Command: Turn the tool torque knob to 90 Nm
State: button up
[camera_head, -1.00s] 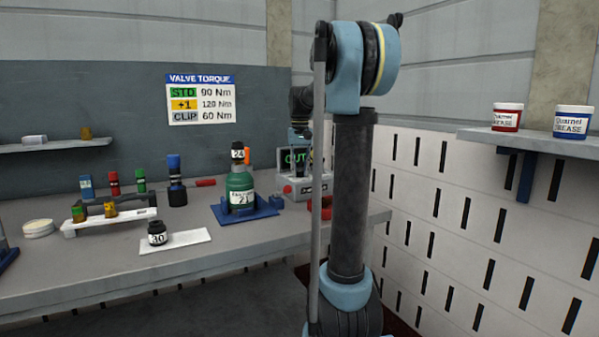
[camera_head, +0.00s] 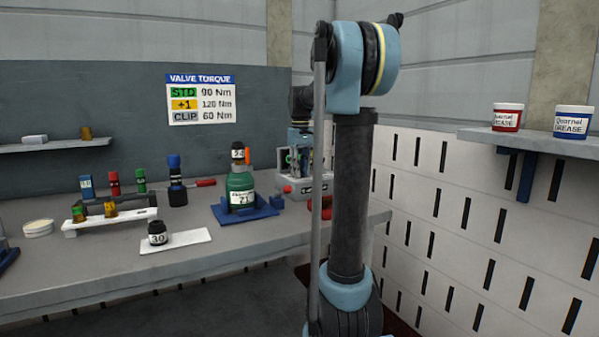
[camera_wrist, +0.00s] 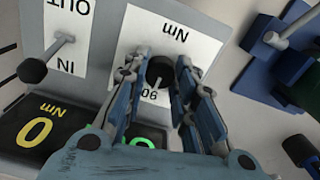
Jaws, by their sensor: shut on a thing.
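In the wrist view a dark torque knob (camera_wrist: 160,70) sits on a white plate marked Nm, on the grey tool box. Its pale pointer line lies toward the number 90 printed on the plate, which appears upside down. My gripper (camera_wrist: 160,66) is shut on the knob, a finger on each side. In the head view the tool box (camera_head: 312,188) stands at the bench's right end, partly behind my arm.
An IN/OUT lever (camera_wrist: 48,60) stands beside the knob plate. In the head view a green bottle (camera_head: 240,190) sits in a blue tray (camera_head: 262,211) left of the box. A wall sign (camera_head: 201,99) lists STD 90, +1 120 and CLIP 60 Nm.

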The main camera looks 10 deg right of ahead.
dwell(0.3)
jog(key=o, duration=1.1)
notch_tip(320, 180, up, 12)
jog(key=shift+w, duration=0.15)
